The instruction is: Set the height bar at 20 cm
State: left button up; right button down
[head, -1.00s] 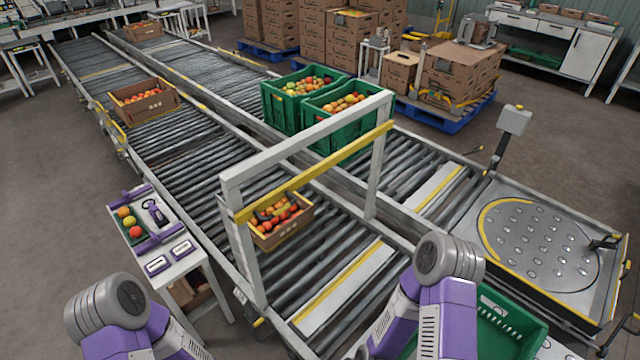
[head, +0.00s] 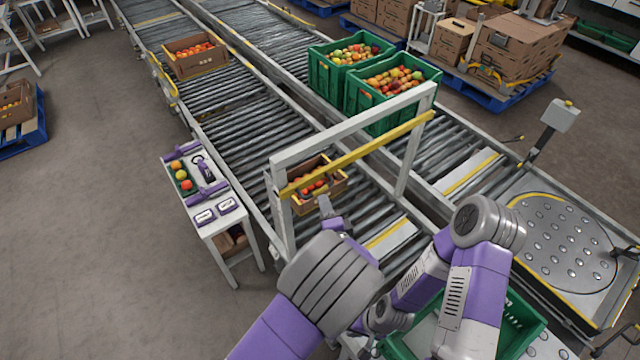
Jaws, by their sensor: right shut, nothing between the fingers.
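The height bar (head: 362,152) is a yellow bar across a pale upright frame (head: 340,132) that spans the roller conveyor. It sits a little below the frame's top beam and runs between the two posts. No scale marks can be read. My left gripper (head: 325,206) is in front of the frame, low and near the left post, seen against the carton under the bar; whether its fingers are open is too small to tell. My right gripper (head: 372,322) is low at the front, over the near green crate, shut and empty; my forearm partly hides it.
An open carton of tomatoes (head: 298,207) stands under the frame. A small side table (head: 213,222) with tomatoes and a hand tool is left. An empty green crate (head: 520,325) is near the front.

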aim_at(320, 191)
pick_arm(q)
jog(key=x, duration=0.7)
jog(key=shift+w+d+r, duration=0.1)
jog(key=shift+w+r, duration=0.1)
jog(key=shift+w, duration=0.1)
grip_shut()
